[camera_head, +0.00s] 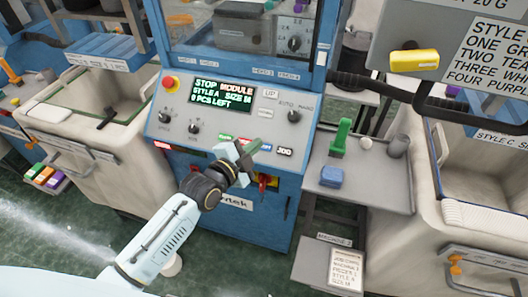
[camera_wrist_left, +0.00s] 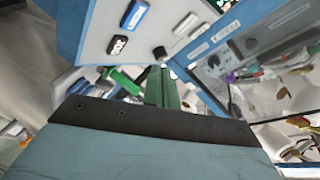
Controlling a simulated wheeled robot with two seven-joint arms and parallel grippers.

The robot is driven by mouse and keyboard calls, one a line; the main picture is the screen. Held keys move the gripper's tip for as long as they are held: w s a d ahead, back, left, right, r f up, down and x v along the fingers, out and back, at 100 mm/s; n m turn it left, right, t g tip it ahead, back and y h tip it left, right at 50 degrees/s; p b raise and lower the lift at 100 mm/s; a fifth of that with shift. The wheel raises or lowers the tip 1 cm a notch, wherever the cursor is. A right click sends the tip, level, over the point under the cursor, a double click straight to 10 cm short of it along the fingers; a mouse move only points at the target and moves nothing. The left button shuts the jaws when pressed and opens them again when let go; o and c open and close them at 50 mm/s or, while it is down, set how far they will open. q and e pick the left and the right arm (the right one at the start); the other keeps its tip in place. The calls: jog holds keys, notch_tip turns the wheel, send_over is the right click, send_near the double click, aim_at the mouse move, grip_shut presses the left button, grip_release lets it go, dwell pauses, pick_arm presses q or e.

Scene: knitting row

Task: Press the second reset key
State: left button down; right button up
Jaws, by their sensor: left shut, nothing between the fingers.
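A knitting machine's control panel (camera_head: 228,107) faces me in the head view. Its lit display (camera_head: 223,93) reads STOP MODULE, STYLE A, SIZE M, 9 PCS LEFT. I cannot tell which is the reset key. My left gripper (camera_head: 247,153) is shut and empty, in front of this row, hiding part of it. The left wrist view shows a blue key (camera_wrist_left: 133,14), a black key (camera_wrist_left: 117,45) and my green fingertips (camera_wrist_left: 160,84). Contact is unclear.
A grey side shelf (camera_head: 372,194) holds a green tool and a blue block (camera_head: 331,177). Fabric bins stand on both sides. A sign with a yellow object (camera_head: 414,60) hangs upper right.

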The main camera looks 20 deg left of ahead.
aim_at(264, 147)
pick_arm(q)
jog(key=shift+w+f+b, duration=0.9)
jog(key=shift+f+b, duration=0.2)
jog(key=shift+b, duration=0.05)
jog(key=shift+w+f+b, duration=0.85)
jog(key=shift+f+b, duration=0.25)
jog(key=shift+b, duration=0.05)
jog(key=shift+f, duration=0.1)
jog(key=shift+w+f, duration=0.2)
jog(key=shift+w, duration=0.05)
dwell(0.4)
jog(key=shift+w+f+b, duration=0.2)
jog(key=shift+f+b, duration=0.15)
jog(key=shift+b, duration=0.15)
dwell(0.4)
jog(key=shift+r, duration=0.1)
jog(key=shift+s+r+p, duration=0.45)
jog(key=shift+r+p, duration=0.1)
jog(key=shift+p, duration=0.5)
